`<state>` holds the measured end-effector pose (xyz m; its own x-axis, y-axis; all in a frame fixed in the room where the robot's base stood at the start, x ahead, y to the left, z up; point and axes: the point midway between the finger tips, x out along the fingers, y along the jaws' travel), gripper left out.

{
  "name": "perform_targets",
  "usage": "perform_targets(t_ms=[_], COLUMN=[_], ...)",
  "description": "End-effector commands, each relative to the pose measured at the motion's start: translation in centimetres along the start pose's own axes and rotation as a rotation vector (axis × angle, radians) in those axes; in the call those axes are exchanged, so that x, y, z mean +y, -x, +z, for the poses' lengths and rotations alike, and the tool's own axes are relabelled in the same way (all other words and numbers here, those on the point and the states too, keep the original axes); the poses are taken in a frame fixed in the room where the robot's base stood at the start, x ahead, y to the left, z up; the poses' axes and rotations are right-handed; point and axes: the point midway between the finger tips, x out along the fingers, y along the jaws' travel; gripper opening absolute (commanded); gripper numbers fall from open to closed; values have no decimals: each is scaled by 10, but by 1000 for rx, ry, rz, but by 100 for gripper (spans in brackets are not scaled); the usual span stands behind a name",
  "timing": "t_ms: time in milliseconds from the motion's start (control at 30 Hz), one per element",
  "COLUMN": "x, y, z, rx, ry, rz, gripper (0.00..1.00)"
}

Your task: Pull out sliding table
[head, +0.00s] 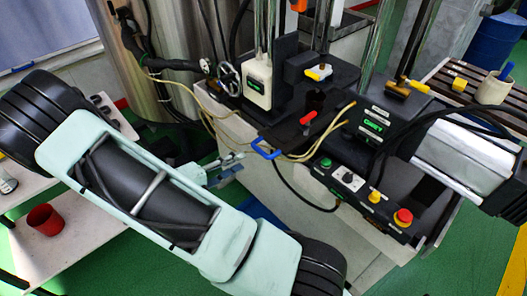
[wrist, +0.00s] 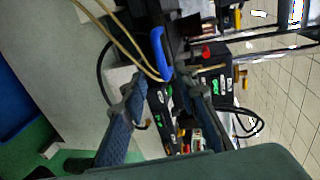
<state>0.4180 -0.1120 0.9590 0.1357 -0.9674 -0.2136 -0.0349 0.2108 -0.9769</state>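The sliding table (head: 285,132) is a dark flat plate on the machine, in the middle of the head view. A blue loop handle (head: 267,149) sticks out from its front edge. The handle also shows in the wrist view (wrist: 160,52), beyond the fingertips. My gripper (head: 232,165) is to the left of the handle and a little below it in the head view, partly hidden by my arm. In the wrist view its two fingers (wrist: 164,88) are spread apart with nothing held between them. The handle appears apart from both fingers.
A red lever (head: 307,118) stands on the plate. Pale hoses (head: 215,115) run close beside the handle. A control panel (head: 365,195) with buttons lies at lower right. A white shelf with a red cup (head: 45,220) is at left. Green floor shows below.

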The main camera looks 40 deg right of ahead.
Motion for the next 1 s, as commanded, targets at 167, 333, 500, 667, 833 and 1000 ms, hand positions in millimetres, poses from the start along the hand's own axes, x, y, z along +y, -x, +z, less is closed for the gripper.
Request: perform_targets(t_ms=[167, 333, 500, 667, 833, 1000], x=[-2, -2, -2, -1, -1, -1], y=[-31, -64, -88, -98, -100, -100], z=[-2, -2, -1, -1, 0, 0], rx=[6, 5, 3, 1, 0, 0], ry=[1, 0, -2, -3, -3, -3], rz=[-4, -4, -2, -2, -1, -1], gripper=[28, 28, 28, 28, 28, 22])
